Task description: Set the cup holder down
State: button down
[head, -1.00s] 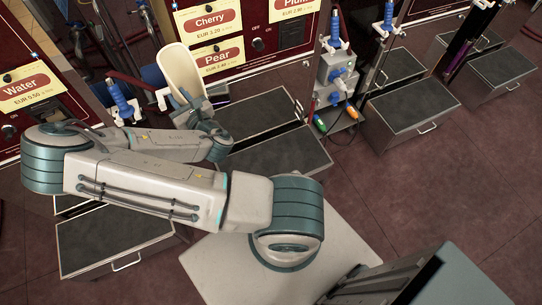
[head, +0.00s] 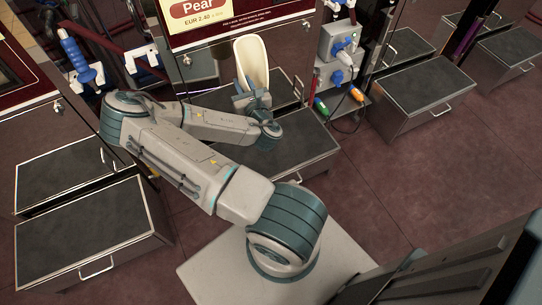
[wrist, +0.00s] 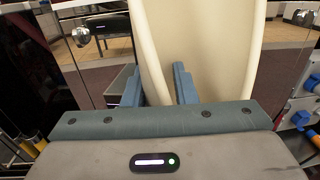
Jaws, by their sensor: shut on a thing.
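The cup holder (head: 255,62) is a cream, scoop-like shell. In the head view it stands roughly upright at the top centre, below and right of the Pear sign. My gripper (head: 246,92) is shut on its lower part. In the wrist view the cup holder (wrist: 215,45) fills the upper middle, and its left wall sits between the two blue-grey fingers of my gripper (wrist: 160,88). The holder appears in the air in front of the pump cabinet; its lower end is hidden behind the gripper.
A dark-topped metal step (head: 295,145) lies beneath the arm. More steps stand at left (head: 85,235) and right (head: 425,90). A grey socket box (head: 342,50) with coloured plugs is right of the holder. Blue nozzles (head: 80,62) hang at left. Open red floor lies at right.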

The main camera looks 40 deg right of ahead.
jog(key=s+d+f+m+g+h+b, duration=0.1)
jog(key=s+d+f+h+b, duration=0.1)
jog(key=s+d+f+b, duration=0.5)
jog(key=s+d+f+m+g+h+b, duration=0.1)
jog(key=s+d+f+m+b, duration=0.1)
jog(key=d+f+b, duration=0.75)
jog(key=w+a+f+b, duration=0.3)
jog(key=w+a+f, duration=0.1)
jog(key=f, duration=0.3)
jog(key=w+a+f+b, duration=0.3)
jog(key=w+a+f, duration=0.1)
jog(key=f, duration=0.3)
jog(key=shift+w+a, duration=0.3)
jog(key=shift+a, duration=0.5)
jog(key=shift+f, duration=0.15)
jog(key=shift+f+b, duration=0.15)
jog(key=shift+b, duration=0.2)
jog(key=c, duration=1.2)
grip_release()
jog(key=shift+o, duration=0.2)
